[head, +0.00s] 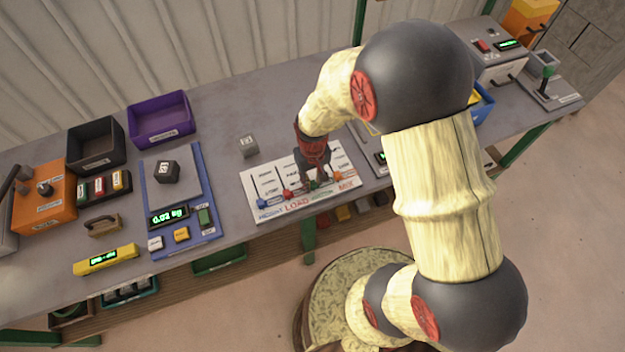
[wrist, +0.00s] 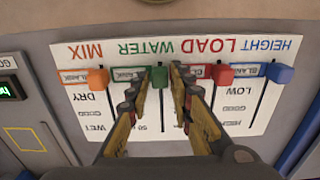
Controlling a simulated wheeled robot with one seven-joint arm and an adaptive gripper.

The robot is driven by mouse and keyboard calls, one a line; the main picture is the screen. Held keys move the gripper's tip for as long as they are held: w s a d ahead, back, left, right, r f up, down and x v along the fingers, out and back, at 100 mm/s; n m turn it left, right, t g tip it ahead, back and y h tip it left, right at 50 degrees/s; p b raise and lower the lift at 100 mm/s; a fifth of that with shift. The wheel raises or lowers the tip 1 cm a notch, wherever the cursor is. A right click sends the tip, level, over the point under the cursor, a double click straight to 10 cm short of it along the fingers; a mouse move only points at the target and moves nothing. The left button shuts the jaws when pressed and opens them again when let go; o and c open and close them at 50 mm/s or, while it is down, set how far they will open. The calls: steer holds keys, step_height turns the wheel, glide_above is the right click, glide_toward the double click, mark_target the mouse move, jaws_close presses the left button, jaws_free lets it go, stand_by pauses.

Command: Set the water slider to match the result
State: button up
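The white slider board (head: 262,182) lies on the bench, with columns labelled MIX, WATER, LOAD and HEIGHT. The green water knob (wrist: 160,77) stands at the title end of its slot, beside a green-framed label partly covered by a finger. My gripper (wrist: 161,72) is over the board, its fingertips on either side of the green knob with narrow gaps. The orange mix knob (wrist: 97,77), red load knob (wrist: 221,74) and blue height knob (wrist: 280,73) stand at the same end, by their BLANK labels. My fingers hide much of the water scale.
A scale (head: 196,172) bears a dark cube (head: 166,171) and its display seems to read 0.82 kg. A grey cube (head: 248,146) stands behind the board. A yellow device (head: 105,260) has a small green display. Purple (head: 161,118) and black (head: 96,143) bins stand at the back left.

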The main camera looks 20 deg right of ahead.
jaws_close()
stand_by(0.5)
steer(key=shift+w, duration=1.8)
steer(key=shift+o, duration=2.1)
jaws_free()
step_height(320, 180, up, 12)
steer(key=shift+s, duration=0.15)
